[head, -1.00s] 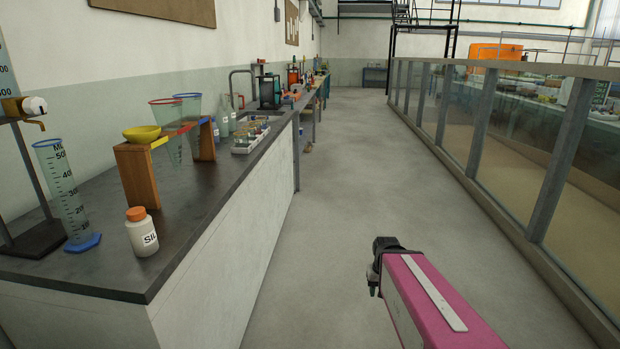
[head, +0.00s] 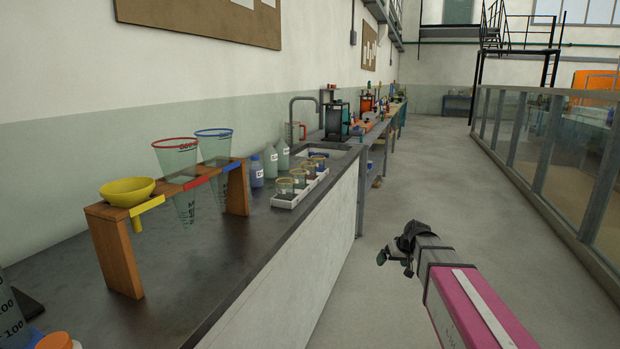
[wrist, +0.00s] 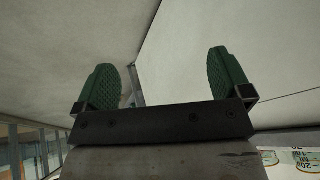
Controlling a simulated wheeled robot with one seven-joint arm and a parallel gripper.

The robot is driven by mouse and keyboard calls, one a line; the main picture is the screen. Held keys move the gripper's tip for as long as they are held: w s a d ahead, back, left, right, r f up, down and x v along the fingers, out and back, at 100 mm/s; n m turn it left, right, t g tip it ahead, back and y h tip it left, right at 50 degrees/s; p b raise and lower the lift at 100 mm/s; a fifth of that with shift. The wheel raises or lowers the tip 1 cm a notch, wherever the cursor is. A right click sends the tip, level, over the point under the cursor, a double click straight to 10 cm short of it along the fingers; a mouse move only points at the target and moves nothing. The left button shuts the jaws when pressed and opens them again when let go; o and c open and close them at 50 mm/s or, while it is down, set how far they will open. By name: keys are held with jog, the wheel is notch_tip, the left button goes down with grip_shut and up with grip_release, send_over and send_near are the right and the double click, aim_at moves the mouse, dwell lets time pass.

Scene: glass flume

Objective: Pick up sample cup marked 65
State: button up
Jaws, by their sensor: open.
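Several small glass sample cups with coloured rims (head: 285,188) stand in a white tray (head: 284,203) on the dark bench, near the sink. Their markings are too small to read in the head view, so I cannot tell which one is marked 65. My gripper (head: 395,262) is over the aisle floor, to the right of the bench and apart from the cups. In the wrist view my gripper (wrist: 165,85) shows two green pads spread wide, with nothing between them. Some cups with part-seen numbers (wrist: 300,160) show at that view's lower right edge.
A wooden rack (head: 115,252) holding a yellow funnel (head: 127,191) and two clear cones stands left of the tray. Bottles (head: 270,163) stand behind the tray. The sink (head: 322,153) lies beyond. The aisle floor (head: 440,180) is clear; a glass flume (head: 550,150) runs along the right.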

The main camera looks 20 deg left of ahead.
jog(key=w+a+r+n+t+y, duration=0.2)
jog(key=w+a+r+n+y, duration=0.2)
jog(key=w+a+r, duration=1.05)
jog(key=n+y, duration=0.3)
jog(key=y, duration=0.1)
send_near(309, 173)
notch_tip(309, 173, up, 2)
jog(key=w, duration=0.2)
jog(key=shift+t, duration=0.4)
jog(key=x, duration=0.6)
jog(key=shift+a+r, duration=0.2)
jog(key=shift+r, duration=0.05)
jog(key=x, duration=0.4)
jog(key=shift+w+a, duration=0.25)
jog(key=shift+a, duration=0.1)
jog(key=c, duration=1)
